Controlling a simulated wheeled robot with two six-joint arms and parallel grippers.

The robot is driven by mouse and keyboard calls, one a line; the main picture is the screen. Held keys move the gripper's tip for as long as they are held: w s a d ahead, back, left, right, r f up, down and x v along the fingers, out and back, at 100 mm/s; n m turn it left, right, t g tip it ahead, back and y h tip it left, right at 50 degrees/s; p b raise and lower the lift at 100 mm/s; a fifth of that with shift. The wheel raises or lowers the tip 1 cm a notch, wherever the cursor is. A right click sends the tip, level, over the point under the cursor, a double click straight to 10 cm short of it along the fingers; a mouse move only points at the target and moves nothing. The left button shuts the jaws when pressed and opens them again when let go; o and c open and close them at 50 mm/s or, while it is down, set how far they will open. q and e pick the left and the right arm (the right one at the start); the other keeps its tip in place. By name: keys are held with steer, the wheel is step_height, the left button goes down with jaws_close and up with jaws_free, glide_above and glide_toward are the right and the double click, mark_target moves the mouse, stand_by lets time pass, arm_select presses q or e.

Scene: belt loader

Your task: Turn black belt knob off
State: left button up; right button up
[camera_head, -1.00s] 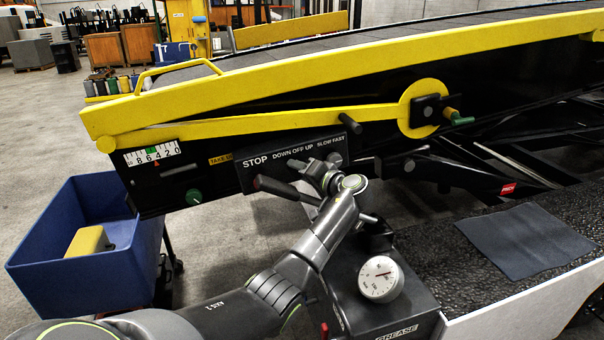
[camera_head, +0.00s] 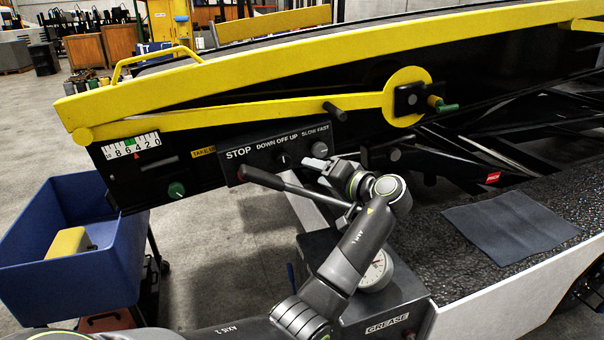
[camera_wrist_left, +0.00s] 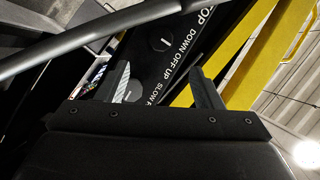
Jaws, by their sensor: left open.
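The black belt knob (camera_head: 283,160) sits under the DOWN OFF UP label on the black control panel (camera_head: 262,163). It also shows in the left wrist view (camera_wrist_left: 160,44), with a small white mark; I cannot tell its setting. My left gripper (camera_head: 318,163) is just right of the belt knob, close in front of the panel and below the SLOW FAST knob (camera_head: 320,150). In the left wrist view its two fingers (camera_wrist_left: 163,88) are apart with nothing between them, and the belt knob lies beyond the gap. My right gripper is not in view.
A green knob (camera_head: 177,190) is at left. A grease box (camera_head: 387,322) with a gauge and a blue bin (camera_head: 70,275) stand nearby.

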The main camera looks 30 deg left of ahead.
arm_select(q)
steer(key=v, duration=0.5)
steer(key=shift+b, duration=0.4)
